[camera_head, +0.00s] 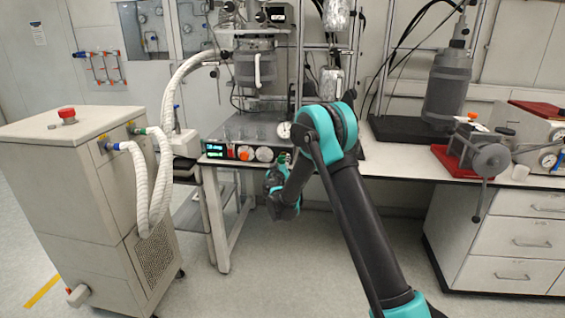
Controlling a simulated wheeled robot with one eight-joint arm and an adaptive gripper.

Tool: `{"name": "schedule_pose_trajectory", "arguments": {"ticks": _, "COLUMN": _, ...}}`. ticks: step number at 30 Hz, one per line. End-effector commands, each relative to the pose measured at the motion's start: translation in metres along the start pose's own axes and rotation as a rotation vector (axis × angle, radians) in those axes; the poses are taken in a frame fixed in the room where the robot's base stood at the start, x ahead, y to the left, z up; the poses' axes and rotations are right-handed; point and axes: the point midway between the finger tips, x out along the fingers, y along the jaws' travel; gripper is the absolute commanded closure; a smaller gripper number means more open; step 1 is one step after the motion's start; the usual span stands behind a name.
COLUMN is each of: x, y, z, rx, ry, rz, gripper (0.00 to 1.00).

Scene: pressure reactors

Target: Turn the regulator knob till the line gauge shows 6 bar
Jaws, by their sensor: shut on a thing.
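The line gauge (284,130) is a small round white dial above the front panel at the bench edge, just left of my arm's elbow. Its needle and numbers are too small to read. My gripper (273,178) is at the bench's front edge, just below the gauge and the right end of the panel, partly covered by my own arm. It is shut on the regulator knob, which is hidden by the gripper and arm. I cannot tell how far the knob is turned.
A grey wheeled unit (75,190) with white hoses is at left. A red-based device (478,155) sits on the right bench. Floor before the bench is clear.

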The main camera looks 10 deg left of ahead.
Motion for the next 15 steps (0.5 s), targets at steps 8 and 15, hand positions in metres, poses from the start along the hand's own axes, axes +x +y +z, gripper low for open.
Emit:
{"name": "schedule_pose_trajectory", "arguments": {"ticks": 8, "x": -0.0005, "y": 0.0, "z": 0.0008, "rx": 0.0, "ry": -0.001, "rz": 0.0, "gripper": 0.52}}
{"name": "schedule_pose_trajectory", "arguments": {"ticks": 15, "x": -0.0002, "y": 0.0, "z": 0.0003, "rx": -0.001, "ry": 0.0, "rz": 0.0, "gripper": 0.42}}
